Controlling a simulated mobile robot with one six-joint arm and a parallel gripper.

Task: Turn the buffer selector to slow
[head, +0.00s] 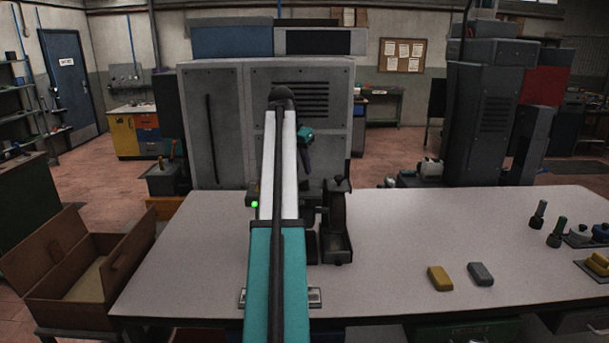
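The buffer (336,225), a dark machine with a wheel and guards, stands on the bench just right of my arm. Its left part is hidden behind my arm. A small green light (255,204) glows on a dark housing just left of my arm. I cannot make out the selector or its setting. My arm reaches forward over the bench, and its teal and dark wrist end (306,146) shows beyond the upper link, above the buffer. The fingers cannot be made out, so I cannot tell whether they are open or touching anything.
A yellow block (440,279) and a grey block (481,274) lie on the bench (400,225), right of centre. Dark green bottle-like items (538,214) stand at the right. An open brown box (75,265) is at left. A large grey cabinet (215,125) stands behind the bench.

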